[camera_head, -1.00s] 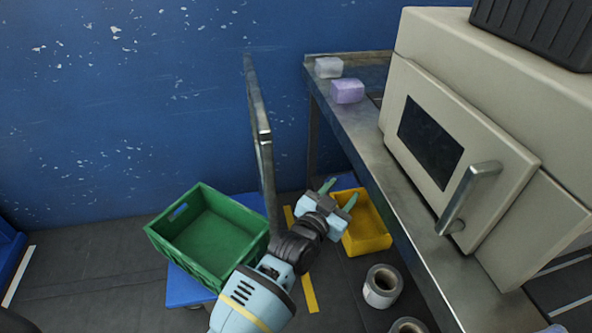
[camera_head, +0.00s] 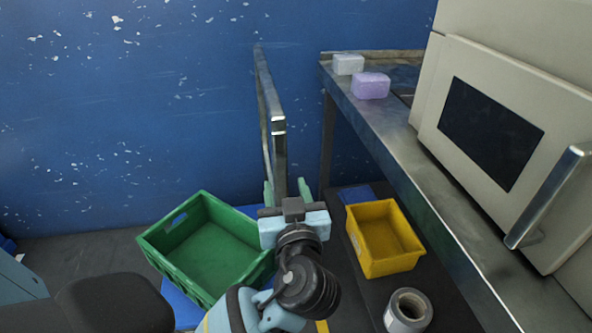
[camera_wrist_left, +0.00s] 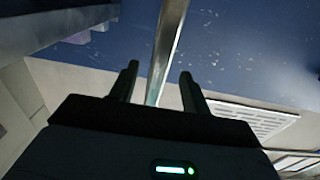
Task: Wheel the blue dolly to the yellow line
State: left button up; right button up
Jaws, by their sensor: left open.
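The blue dolly (camera_head: 182,306) shows as small parts of its deck around a green crate (camera_head: 212,247) that rests on it. Its upright metal handle (camera_head: 279,145) rises at the deck's right side, in front of the blue wall. My left gripper (camera_head: 287,190) is open by the lower part of the handle. In the left wrist view a metal bar of the handle (camera_wrist_left: 168,40) lines up between the two open fingers; I cannot tell whether they touch it. Only a sliver of the yellow line (camera_head: 322,326) shows at the bottom, mostly hidden by my left arm. My right gripper is out of view.
A metal table (camera_head: 408,185) on the right carries a beige machine (camera_head: 548,65), a white block (camera_head: 348,64) and a purple block (camera_head: 370,86). A yellow bin (camera_head: 375,260) and a grey roll (camera_head: 408,311) stand low beside the table. Bare floor (camera_head: 80,252) lies left of the crate.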

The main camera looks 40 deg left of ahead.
aim_at(282, 175)
pick_arm(q)
jog(key=shift+s, duration=0.1)
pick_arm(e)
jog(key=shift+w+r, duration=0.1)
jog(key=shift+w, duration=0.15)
pick_arm(q)
jog(key=shift+w+a+r, duration=0.1)
jog(key=shift+w+a, duration=0.2)
jog(key=shift+a, duration=0.05)
jog(key=x, duration=0.5)
jog(key=shift+w+a+b, duration=0.25)
jog(key=shift+a+b, duration=0.05)
jog(key=shift+w+a, duration=0.35)
jog(key=shift+a, duration=0.1)
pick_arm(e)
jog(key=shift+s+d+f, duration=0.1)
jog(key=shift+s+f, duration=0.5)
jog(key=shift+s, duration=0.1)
pick_arm(q)
grip_shut()
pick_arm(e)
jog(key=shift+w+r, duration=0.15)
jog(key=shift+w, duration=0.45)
